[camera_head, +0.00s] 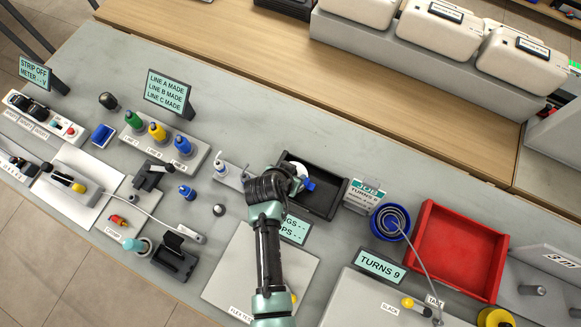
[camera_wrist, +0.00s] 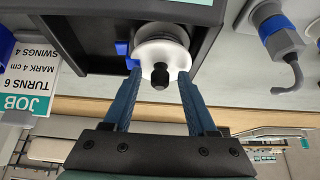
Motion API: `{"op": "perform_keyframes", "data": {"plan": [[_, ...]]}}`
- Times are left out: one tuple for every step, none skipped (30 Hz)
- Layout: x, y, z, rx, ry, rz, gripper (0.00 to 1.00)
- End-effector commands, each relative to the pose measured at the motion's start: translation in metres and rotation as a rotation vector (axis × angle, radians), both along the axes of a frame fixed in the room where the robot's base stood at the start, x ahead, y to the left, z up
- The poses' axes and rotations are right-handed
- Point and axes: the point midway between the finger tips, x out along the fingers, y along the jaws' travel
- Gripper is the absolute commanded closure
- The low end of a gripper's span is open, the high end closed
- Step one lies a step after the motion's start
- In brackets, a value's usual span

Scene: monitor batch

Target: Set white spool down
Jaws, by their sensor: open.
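The white spool (camera_wrist: 163,48) with a black knob is at the black tray (camera_wrist: 92,42) in the wrist view. In the head view a white part of the spool (camera_head: 301,170) shows beside my gripper (camera_head: 300,182), over the black tray (camera_head: 322,203). In the wrist view my gripper (camera_wrist: 160,76) is open, with one blue finger on each side of the knob. I cannot tell whether the fingers touch it, or whether the spool rests on the tray floor. A small blue piece (camera_wrist: 122,48) shows beside the spool.
A job card (camera_head: 365,195) stands right of the tray, then a blue ring holder (camera_head: 377,226) and a red tray (camera_head: 424,218). A grey stand with a blue-collared hook (camera_head: 220,168) is at the left. The bench behind the tray is clear.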

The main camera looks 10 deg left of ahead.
Motion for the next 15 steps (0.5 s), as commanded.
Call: {"op": "perform_keyframes", "data": {"plan": [[0.0, 0.0, 0.002, 0.0, 0.0, 0.0, 0.42], [0.0, 0.0, 0.004, 0.0, 0.0, 0.0, 0.42], [-0.001, 0.0, 0.005, 0.0, -0.001, 0.0, 0.42], [-0.002, 0.001, 0.007, 0.0, -0.001, 0.001, 0.42], [-0.003, 0.001, 0.009, 0.0, -0.002, 0.0, 0.42], [-0.006, 0.002, 0.013, -0.001, -0.001, 0.001, 0.42], [-0.007, 0.002, 0.016, 0.0, -0.001, 0.001, 0.42], [-0.009, 0.003, 0.02, 0.0, -0.002, 0.001, 0.42], [-0.012, 0.004, 0.026, 0.0, -0.001, 0.001, 0.42], [-0.015, 0.005, 0.03, 0.001, -0.002, 0.002, 0.42], [-0.017, 0.006, 0.035, 0.001, -0.002, 0.002, 0.42], [-0.02, 0.007, 0.041, 0.001, -0.002, 0.002, 0.42], [-0.023, 0.008, 0.045, 0.001, -0.001, 0.002, 0.42], [-0.026, 0.009, 0.05, 0.001, -0.002, 0.002, 0.42], [-0.029, 0.01, 0.056, 0.001, -0.002, 0.001, 0.42]]}}
